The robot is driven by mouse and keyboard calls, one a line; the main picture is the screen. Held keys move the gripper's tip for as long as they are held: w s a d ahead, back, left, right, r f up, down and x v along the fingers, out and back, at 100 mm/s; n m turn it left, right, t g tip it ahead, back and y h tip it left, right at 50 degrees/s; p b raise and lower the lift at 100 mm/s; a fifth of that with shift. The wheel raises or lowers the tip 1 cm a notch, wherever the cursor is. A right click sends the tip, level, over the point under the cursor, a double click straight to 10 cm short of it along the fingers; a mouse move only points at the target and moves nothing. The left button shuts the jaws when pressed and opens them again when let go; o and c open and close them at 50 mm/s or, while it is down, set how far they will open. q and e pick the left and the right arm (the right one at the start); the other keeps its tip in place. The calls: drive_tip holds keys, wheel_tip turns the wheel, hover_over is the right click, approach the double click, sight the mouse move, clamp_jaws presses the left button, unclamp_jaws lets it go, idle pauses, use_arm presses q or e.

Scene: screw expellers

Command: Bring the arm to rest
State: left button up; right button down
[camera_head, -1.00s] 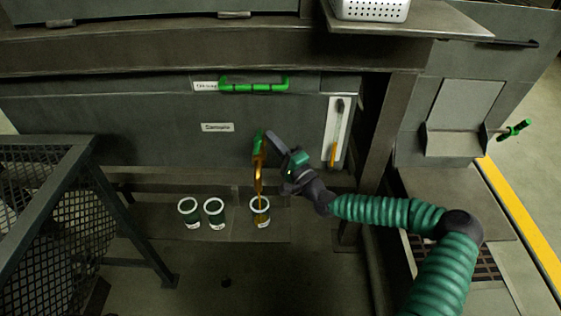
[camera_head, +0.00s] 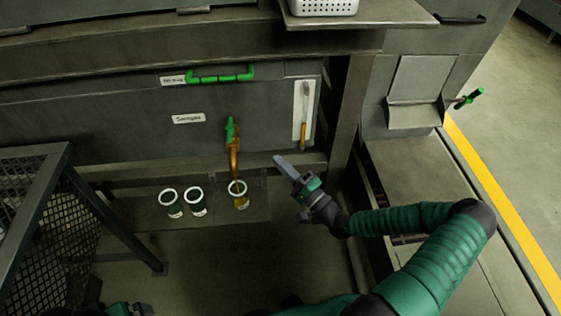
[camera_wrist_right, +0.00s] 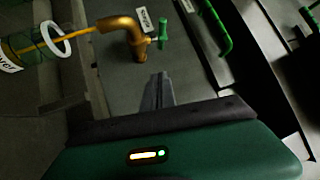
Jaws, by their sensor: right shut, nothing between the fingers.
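My right gripper (camera_head: 280,162) is shut and empty, to the right of the brass tap (camera_head: 234,146) and apart from it. Its closed fingers also show in the right wrist view (camera_wrist_right: 159,92). The tap has a green handle (camera_head: 230,128), standing upright in the head view. A yellow stream runs from its spout into a cup (camera_head: 240,202); this shows clearest in the right wrist view, with the cup (camera_wrist_right: 38,48) at upper left. A small green and black part at the bottom left (camera_head: 130,309) may be my left gripper; its fingers are hidden.
Two more cups, one (camera_head: 171,209) and another (camera_head: 196,208), stand left of the filling one on the low shelf. A mesh-sided frame (camera_head: 35,200) stands at left. A gauge (camera_head: 303,112) and green bar handle (camera_head: 220,75) are on the machine wall. Floor below the shelf is clear.

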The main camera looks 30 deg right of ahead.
drive_tip(key=s+a+f+n+g+p, duration=0.1)
drive_tip(key=s+a+f+n+g, duration=0.2)
drive_tip(key=a+f+n+g, duration=0.3)
drive_tip(key=s+a+f+n+g+p, duration=0.1)
drive_tip(key=s+a+f+n+g, duration=0.3)
drive_tip(key=f+g, duration=0.4)
drive_tip(key=s+a+r+n+g+h+p, duration=0.25)
drive_tip(key=s+r, duration=0.25)
drive_tip(key=r, duration=0.3)
drive_tip(key=s+a+r+n+g+h+p, duration=0.1)
drive_tip(key=s+r+n+g+h, duration=0.15)
drive_tip(key=s+r, duration=0.45)
wheel_tip(320, 180, up, 37)
drive_tip(key=w+t+y+p, duration=0.1)
drive_tip(key=w+p, duration=0.1)
drive_tip(key=p, duration=3.3)
drive_tip(key=shift+w+d+n, duration=0.25)
drive_tip(key=shift+w+n, duration=0.15)
